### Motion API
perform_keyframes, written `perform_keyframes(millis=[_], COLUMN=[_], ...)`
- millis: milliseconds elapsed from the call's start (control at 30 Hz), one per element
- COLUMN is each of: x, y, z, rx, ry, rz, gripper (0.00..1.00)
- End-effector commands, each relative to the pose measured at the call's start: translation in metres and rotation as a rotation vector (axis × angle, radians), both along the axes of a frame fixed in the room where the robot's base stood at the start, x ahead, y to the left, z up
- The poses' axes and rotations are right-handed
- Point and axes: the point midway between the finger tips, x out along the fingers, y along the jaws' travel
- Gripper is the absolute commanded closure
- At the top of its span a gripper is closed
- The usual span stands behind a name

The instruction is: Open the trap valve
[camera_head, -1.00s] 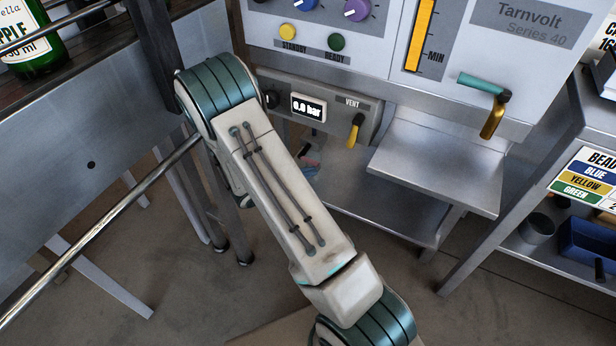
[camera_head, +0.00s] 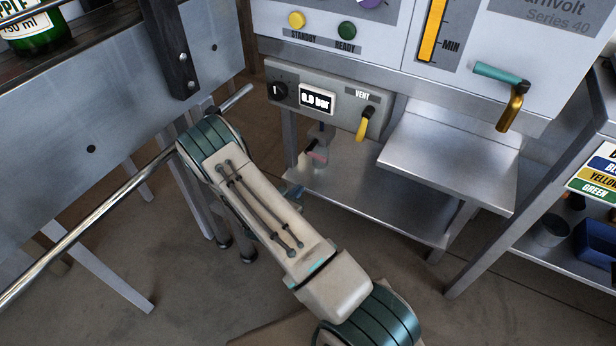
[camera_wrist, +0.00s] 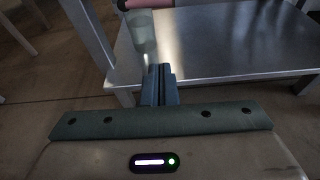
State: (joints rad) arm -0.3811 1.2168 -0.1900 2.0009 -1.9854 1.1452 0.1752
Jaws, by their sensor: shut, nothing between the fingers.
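In the wrist view my gripper (camera_wrist: 160,74) is shut and empty, its fingers pointing at a clear, greenish trap bowl (camera_wrist: 143,32) with a pink part at its top. The fingertips appear just below and beside the bowl; I cannot tell whether they touch. In the head view the trap shows small under the gauge panel, as a pinkish piece (camera_head: 318,155) above the lower shelf. The trap valve itself is not clearly visible in either view. My gripper is mostly hidden behind my arm in the head view.
The panel (camera_head: 345,115) carries a dark knob (camera_head: 278,92), a display (camera_head: 317,99) reading about 0.0 bar and a yellow VENT lever (camera_head: 363,124). A metal lower shelf (camera_head: 385,205) lies under it. A steel ledge (camera_head: 450,165) juts out at right. A table leg (camera_wrist: 90,35) stands left of the bowl.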

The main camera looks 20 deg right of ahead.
Motion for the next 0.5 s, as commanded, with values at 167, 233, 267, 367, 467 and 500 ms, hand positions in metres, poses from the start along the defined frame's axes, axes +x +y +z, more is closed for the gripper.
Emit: perform_keyframes(millis=[167, 233, 267, 367, 467, 500], x=[0.016, 0.026, 0.029, 0.042, 0.056, 0.059], y=[-0.023, -0.034, -0.040, -0.056, -0.072, -0.075], z=[-0.011, -0.016, -0.018, -0.025, -0.031, -0.026], rx=[0.000, 0.000, -0.001, -0.001, 0.000, 0.000], ry=[-0.003, -0.003, -0.002, -0.003, -0.003, -0.005], rz=[-0.006, -0.005, -0.006, -0.006, -0.005, -0.002], gripper=[1.00, 1.00, 1.00, 1.00, 1.00, 1.00])
